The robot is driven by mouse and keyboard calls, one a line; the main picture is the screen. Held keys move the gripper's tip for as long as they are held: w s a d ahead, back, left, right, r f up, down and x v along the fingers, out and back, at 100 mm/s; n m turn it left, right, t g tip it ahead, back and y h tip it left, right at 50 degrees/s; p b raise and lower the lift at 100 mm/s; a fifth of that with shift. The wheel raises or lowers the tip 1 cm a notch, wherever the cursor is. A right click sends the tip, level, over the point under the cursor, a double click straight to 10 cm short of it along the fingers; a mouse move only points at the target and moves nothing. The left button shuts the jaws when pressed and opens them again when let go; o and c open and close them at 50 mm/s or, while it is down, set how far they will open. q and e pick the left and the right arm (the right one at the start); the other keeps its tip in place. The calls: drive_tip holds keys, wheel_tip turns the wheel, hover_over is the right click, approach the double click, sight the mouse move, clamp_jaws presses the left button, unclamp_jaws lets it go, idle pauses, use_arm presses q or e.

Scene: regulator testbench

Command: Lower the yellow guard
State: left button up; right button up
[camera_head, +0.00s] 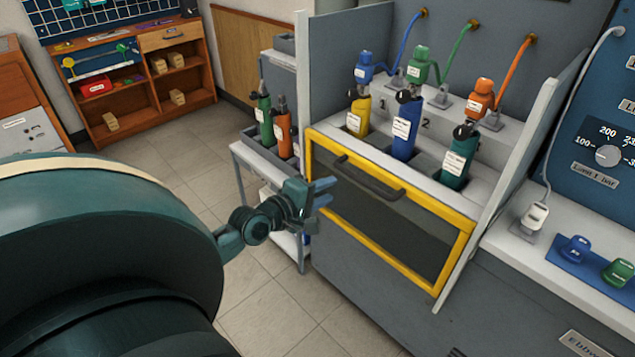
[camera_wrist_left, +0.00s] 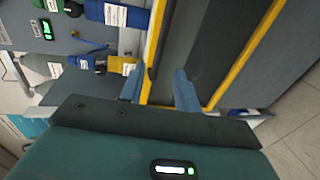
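The yellow guard (camera_head: 455,207) is a yellow frame around a dark see-through panel, across the front of the test bench. Its top edge sits below the cylinder heads. A dark bar handle (camera_head: 370,178) runs along its upper part. My left gripper (camera_head: 323,193) is at the guard's left side, in front of it, left of the handle, with its blue fingers apart and nothing seen between them. In the left wrist view the yellow frame (camera_wrist_left: 245,57) lies beyond the open fingers (camera_wrist_left: 160,88); contact cannot be told. My right gripper is not in view.
Yellow, blue and green cylinders (camera_head: 402,130) with regulators stand in the bench behind the guard. A cart (camera_head: 247,160) with green and orange cylinders stands to the left. A control panel with a dial (camera_head: 608,155) is at the right. Floor at the lower middle is clear.

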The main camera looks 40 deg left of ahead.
use_arm(q)
drive_tip(key=shift+v, duration=1)
